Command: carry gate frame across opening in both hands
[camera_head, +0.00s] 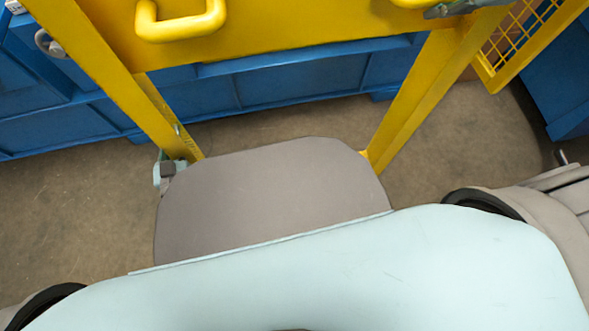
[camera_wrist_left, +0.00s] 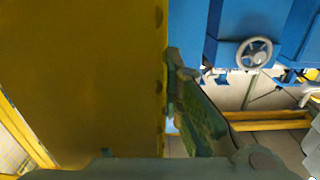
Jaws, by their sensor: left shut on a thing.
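The yellow gate frame (camera_head: 115,75) spans the top of the head view, with a left post, a right post (camera_head: 420,95) and a yellow handle (camera_head: 182,22) on its panel. My left gripper (camera_head: 172,162) is at the lower end of the left post, mostly hidden by the post and my body. In the left wrist view the frame's yellow face (camera_wrist_left: 85,75) fills the left side, and my left gripper (camera_wrist_left: 185,105) is shut on its edge, one green-padded finger showing.
Blue machinery (camera_head: 290,80) stands close behind the frame, with a handwheel (camera_head: 48,42) at upper left. A yellow mesh panel (camera_head: 520,35) is at upper right beside another blue unit (camera_head: 570,90). Bare brown floor (camera_head: 70,210) shows at left and between the posts.

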